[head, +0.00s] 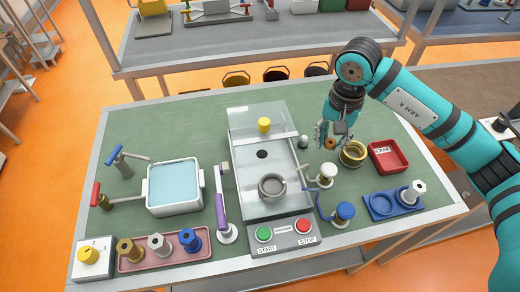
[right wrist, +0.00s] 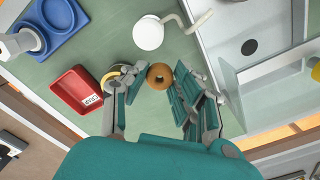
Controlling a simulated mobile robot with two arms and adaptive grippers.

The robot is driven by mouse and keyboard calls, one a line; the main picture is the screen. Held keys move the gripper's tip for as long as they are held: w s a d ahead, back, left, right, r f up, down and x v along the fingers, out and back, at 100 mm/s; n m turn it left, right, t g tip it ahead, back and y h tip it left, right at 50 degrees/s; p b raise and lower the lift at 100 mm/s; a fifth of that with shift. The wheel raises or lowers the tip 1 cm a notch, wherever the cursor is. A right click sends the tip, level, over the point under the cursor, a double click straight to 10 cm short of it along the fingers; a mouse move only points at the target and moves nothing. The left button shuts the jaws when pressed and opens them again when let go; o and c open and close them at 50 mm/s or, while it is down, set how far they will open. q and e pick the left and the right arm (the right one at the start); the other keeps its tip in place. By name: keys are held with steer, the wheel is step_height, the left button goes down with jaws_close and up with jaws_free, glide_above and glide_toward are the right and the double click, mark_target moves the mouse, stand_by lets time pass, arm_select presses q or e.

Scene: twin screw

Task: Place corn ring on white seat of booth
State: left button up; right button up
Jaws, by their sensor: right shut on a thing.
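The corn ring (right wrist: 159,76) is a small tan-brown ring with a dark hole. My right gripper (right wrist: 158,82) is shut on it, and it shows small between the fingertips in the head view (head: 330,144). The gripper hangs above the right side of the green table, to the right of the booth. The booth (head: 244,180) is a pale box with a clear cover and a yellow knob. A pale grey-white round seat (head: 272,194) stands in its front part, with a dark hole behind it. My left gripper is not in view.
A brass cup (head: 352,154) stands close beside my right gripper, with a red scrap tray (head: 389,157) farther right. White (head: 326,172) and blue (head: 344,212) knobbed handles stand right of the booth. A blue tray (head: 380,205) lies at front right.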

steer(key=w+m, duration=0.1)
steer(key=w, duration=0.1)
steer(key=m+p, duration=0.2)
glide_above(318, 161)
step_height(318, 161, down, 6)
steer(key=shift+f, duration=0.2)
steer(key=shift+n, duration=0.3)
step_height(318, 161, down, 4)
steer(key=shift+f+p, duration=0.1)
steer(key=shift+p, duration=0.55)
steer(key=shift+o, duration=1)
steer(key=shift+f+b, duration=0.1)
steer(key=shift+b, duration=0.2)
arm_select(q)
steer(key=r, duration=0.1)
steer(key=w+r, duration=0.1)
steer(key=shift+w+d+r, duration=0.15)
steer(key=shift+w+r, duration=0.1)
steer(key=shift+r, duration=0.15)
arm_select(e)
steer(key=o, duration=0.5)
steer(key=shift+c, duration=0.2)
